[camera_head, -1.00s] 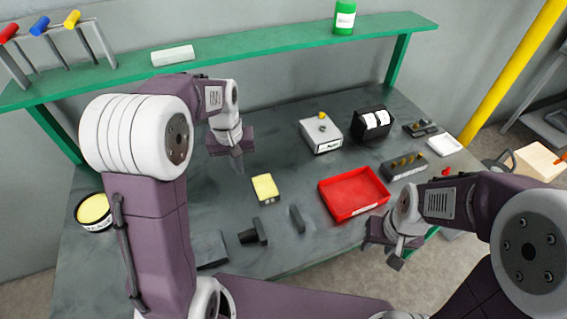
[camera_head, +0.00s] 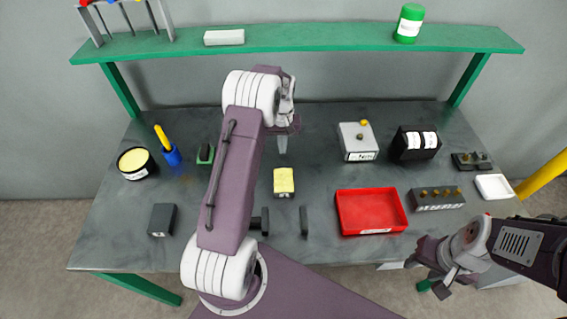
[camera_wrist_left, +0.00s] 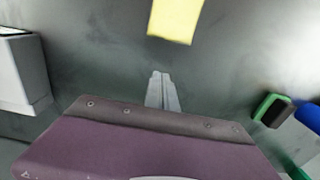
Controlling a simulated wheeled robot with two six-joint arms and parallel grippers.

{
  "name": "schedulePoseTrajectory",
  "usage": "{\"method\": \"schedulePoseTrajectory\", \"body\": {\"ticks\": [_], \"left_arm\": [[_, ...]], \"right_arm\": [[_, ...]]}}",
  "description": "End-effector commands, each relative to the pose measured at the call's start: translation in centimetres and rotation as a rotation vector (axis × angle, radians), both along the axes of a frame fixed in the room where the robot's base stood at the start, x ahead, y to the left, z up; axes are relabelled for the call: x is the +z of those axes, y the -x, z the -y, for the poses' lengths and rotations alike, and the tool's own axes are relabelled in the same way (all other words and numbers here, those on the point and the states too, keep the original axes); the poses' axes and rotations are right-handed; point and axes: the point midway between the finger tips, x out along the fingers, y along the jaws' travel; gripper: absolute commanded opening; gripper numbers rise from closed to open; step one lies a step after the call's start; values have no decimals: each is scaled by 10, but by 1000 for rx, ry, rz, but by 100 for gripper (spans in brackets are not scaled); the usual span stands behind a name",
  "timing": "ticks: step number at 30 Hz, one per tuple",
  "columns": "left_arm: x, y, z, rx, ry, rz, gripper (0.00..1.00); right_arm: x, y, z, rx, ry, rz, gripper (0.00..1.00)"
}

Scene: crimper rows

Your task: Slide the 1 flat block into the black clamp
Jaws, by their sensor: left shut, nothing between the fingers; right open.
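The flat block (camera_head: 284,181) is yellow on top and lies on the grey bench; its edge also shows at the top of the left wrist view (camera_wrist_left: 175,18). The black clamp appears as two dark upright jaws, the right one (camera_head: 304,221) in clear view and the left one (camera_head: 264,222) partly hidden by my arm. The block lies beyond the gap between them. My left gripper (camera_head: 283,152) is shut and empty on the far side of the block, apart from it; its closed fingers show in the wrist view (camera_wrist_left: 161,78). My right gripper (camera_head: 428,278) is open at the front right.
A red tray (camera_head: 370,231) stands right of the clamp, a dark labelled block (camera_head: 162,219) to its left. A grey box (camera_head: 357,155), a black holder (camera_head: 415,155) and a yellow-topped tub (camera_head: 122,172) stand around the bench. A green shelf (camera_head: 300,38) spans the back.

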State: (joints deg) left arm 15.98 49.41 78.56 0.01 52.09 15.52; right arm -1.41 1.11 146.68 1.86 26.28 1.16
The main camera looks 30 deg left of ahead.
Motion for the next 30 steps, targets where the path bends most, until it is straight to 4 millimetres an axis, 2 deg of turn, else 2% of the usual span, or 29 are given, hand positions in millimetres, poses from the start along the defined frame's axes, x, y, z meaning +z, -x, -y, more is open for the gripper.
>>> {"method": "schedulePoseTrajectory", "body": {"ticks": [6,12,15,30], "left_arm": [[-47,1,0,0,1,-4,0],[-44,26,15,0,1,-1,0],[-44,32,19,1,0,0,0],[-45,34,21,0,-1,1,0]], "right_arm": [[6,0,0,0,0,0,44],[16,0,0,0,0,0,44],[18,0,0,0,0,0,44],[18,0,0,0,0,0,44]]}}
